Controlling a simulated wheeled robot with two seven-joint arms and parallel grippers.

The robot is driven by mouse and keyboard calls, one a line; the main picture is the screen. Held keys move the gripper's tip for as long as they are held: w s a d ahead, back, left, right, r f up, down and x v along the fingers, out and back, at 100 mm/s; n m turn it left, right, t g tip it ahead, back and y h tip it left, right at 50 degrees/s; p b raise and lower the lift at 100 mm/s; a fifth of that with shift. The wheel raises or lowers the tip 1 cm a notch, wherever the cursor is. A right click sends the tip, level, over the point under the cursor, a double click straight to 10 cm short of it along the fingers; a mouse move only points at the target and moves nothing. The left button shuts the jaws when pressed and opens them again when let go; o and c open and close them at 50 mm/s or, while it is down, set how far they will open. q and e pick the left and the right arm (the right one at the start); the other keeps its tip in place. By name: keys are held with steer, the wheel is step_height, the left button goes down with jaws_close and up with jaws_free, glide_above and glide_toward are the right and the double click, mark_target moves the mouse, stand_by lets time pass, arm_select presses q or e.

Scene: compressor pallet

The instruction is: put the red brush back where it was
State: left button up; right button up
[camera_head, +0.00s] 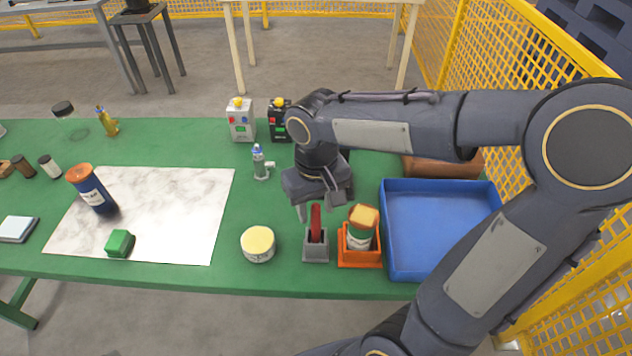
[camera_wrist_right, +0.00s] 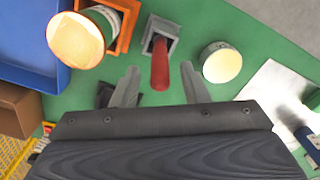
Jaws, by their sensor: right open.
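The red brush (camera_head: 316,222) stands upright in a small grey holder (camera_head: 316,252) near the front edge of the green table. In the right wrist view the brush (camera_wrist_right: 160,68) shows its red handle rising from the grey holder (camera_wrist_right: 163,30). My right gripper (camera_head: 324,208) is open just above and behind the brush. In the wrist view its two fingers (camera_wrist_right: 158,88) are apart on either side of the handle's end, and a gap shows on each side. The brush's lower end is hidden inside the holder. My left gripper is not in view.
An orange holder (camera_head: 358,260) with a green-and-white container (camera_head: 360,232) stands close right of the grey holder. A blue tray (camera_head: 437,270) lies further right. A round cream-topped tin (camera_head: 258,244) is at left. A marbled sheet (camera_head: 165,200) covers the table further left.

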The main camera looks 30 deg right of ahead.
step_height(320, 180, up, 8)
steer(key=shift+f+p, duration=0.15)
steer(key=shift+p, duration=0.15)
steer(key=shift+s+r, duration=0.2)
steer(key=s+a+f+t+y, duration=0.1)
steer(key=s+f+t+y, duration=0.2)
steer(key=s, duration=0.8)
steer(key=shift+s+f+m+t+y, duration=0.2)
steer(key=shift+f+m+t+y, duration=0.2)
steer(key=shift+f+t, duration=0.8)
steer(key=shift+r, duration=0.1)
